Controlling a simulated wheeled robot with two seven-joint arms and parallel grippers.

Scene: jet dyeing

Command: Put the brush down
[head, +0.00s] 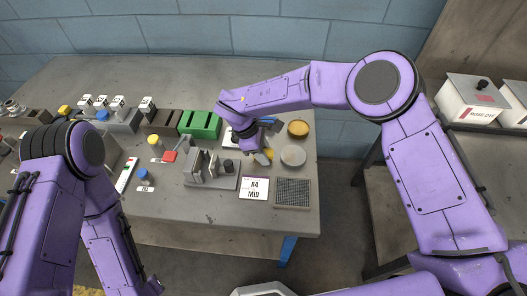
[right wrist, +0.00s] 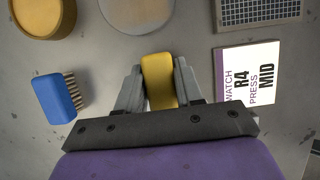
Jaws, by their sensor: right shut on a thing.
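My right gripper (head: 260,154) is over the right part of the table. In the right wrist view it (right wrist: 158,88) is shut on a yellow block (right wrist: 158,78), one finger on each side. The block's underside is hidden, so I cannot tell whether it has bristles or touches the table. A blue brush (right wrist: 60,97) with pale bristles lies apart from the gripper, to its left in the wrist view. In the head view the brush (head: 267,120) is behind the gripper. My left arm shows at the left, but its gripper is out of the picture.
A yellow round dish (head: 298,128), a pale disc (head: 292,156), a mesh plate (head: 292,193) and an R4 MID card (head: 255,188) surround the gripper. A green holder (head: 200,124) and a grey rack (head: 212,181) stand left. The front table strip is bare.

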